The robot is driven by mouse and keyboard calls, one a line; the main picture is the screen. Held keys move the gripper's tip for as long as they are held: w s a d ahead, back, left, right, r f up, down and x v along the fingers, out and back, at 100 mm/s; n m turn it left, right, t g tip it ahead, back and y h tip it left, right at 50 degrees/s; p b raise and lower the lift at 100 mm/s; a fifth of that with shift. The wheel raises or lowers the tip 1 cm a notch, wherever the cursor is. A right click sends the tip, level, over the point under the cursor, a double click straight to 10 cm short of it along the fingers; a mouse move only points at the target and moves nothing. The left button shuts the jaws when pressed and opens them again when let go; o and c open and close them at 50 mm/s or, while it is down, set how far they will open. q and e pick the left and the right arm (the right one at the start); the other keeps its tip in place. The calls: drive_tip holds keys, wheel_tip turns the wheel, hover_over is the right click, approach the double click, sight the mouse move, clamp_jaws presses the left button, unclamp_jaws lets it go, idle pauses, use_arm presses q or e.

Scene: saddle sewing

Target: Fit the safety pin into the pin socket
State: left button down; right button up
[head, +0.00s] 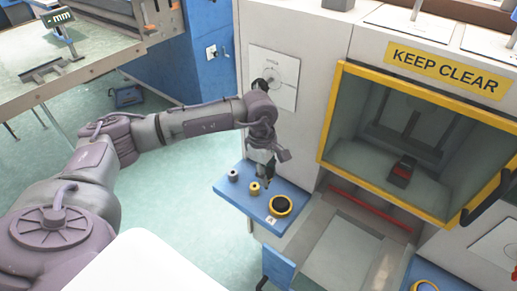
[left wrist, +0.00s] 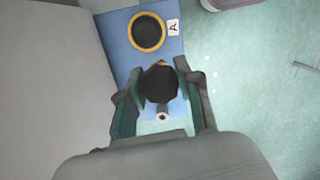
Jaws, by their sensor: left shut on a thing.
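My left gripper (head: 264,178) is over the blue shelf and points down. In the left wrist view its two fingers (left wrist: 158,97) are shut on a dark faceted knob, which I take for the head of the safety pin (left wrist: 158,80). The pin's lower end is hidden. A small grey cylinder (head: 233,175) and a small brass-coloured cylinder (head: 254,188) stand on the shelf; I cannot tell for sure which is the pin socket. The brass one is close beside the gripper in the head view.
A yellow-ringed black button (head: 280,206) sits on the blue shelf (head: 238,194), near a label A (head: 270,220). The white machine cabinet (head: 300,130) rises behind it. A yellow-framed window (head: 395,150) is at the right. Green floor is open at the left.

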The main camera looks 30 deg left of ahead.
use_arm(q)
drive_tip(key=w+a+f+n+p, duration=0.1)
drive_tip(key=w+a+n, duration=0.2)
drive_tip(key=a+n, duration=0.3)
drive_tip(key=shift+a+n+t+p, duration=0.2)
drive_tip(key=shift+n+t+p, duration=0.1)
drive_tip(key=shift+n, duration=0.5)
use_arm(e)
wheel_tip(320, 180, up, 3)
drive_tip(key=shift+d+f, duration=0.1)
drive_tip(key=shift+d, duration=0.05)
use_arm(q)
wheel_tip(320, 180, down, 5)
drive_tip(key=b, duration=0.4)
drive_tip(key=shift+b, duration=0.3)
use_arm(e)
drive_tip(key=f, duration=0.4)
drive_tip(key=shift+a+f, duration=0.3)
drive_tip(key=shift+a, duration=0.05)
drive_tip(key=shift+f, duration=0.15)
drive_tip(key=shift+d, duration=0.25)
